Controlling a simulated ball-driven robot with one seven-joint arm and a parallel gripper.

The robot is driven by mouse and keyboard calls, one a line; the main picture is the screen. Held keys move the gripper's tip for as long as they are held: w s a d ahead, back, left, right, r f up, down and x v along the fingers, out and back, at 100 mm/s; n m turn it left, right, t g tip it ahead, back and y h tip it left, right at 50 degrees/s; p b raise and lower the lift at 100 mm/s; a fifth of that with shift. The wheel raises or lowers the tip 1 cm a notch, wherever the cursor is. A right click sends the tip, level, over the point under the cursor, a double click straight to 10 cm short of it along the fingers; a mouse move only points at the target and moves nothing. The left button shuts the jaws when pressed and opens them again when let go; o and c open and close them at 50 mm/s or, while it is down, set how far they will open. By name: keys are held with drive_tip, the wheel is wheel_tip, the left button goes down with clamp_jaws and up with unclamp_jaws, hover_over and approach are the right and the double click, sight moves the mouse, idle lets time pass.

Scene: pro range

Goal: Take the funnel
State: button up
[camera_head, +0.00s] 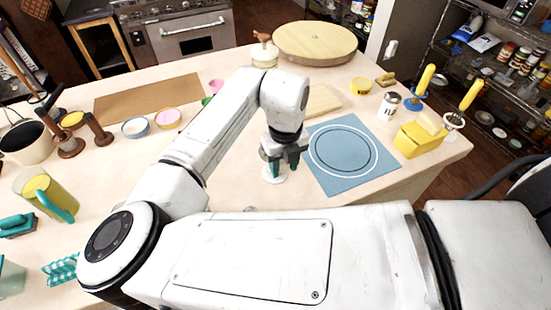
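My gripper (281,163) points down over the table, just left of a blue mat (330,182) with a white ring. Greenish parts show at its fingertips, and I cannot tell whether they belong to the fingers or to a held thing. A small white round thing (274,178) is directly below the fingertips; it may be the funnel, but its shape is mostly hidden. I cannot tell whether the fingers touch it or how far apart they are. No other thing is clearly a funnel.
Right of the mat are a yellow box (418,143), a white jar (389,105) and yellow-handled tools (424,80). Bowls (168,118), a brown mat (150,95) and a yellow pitcher (46,193) stand left. A round wooden board (315,42) is at the back. My arm hides the table's middle.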

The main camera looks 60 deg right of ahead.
drive_tip(key=c, duration=0.5)
drive_tip(key=shift+r, duration=0.1)
drive_tip(key=shift+r+b, duration=0.4)
drive_tip(key=shift+r, duration=0.1)
drive_tip(key=s+a+r+b, duration=0.3)
drive_tip(key=s+a+r, duration=0.6)
drive_tip(key=s+r, duration=0.1)
drive_tip(key=shift+s+r+b, duration=0.3)
drive_tip(key=shift+s+r, duration=0.1)
drive_tip(key=shift+r, duration=0.5)
drive_tip(key=o, duration=0.4)
drive_tip(key=c, duration=0.3)
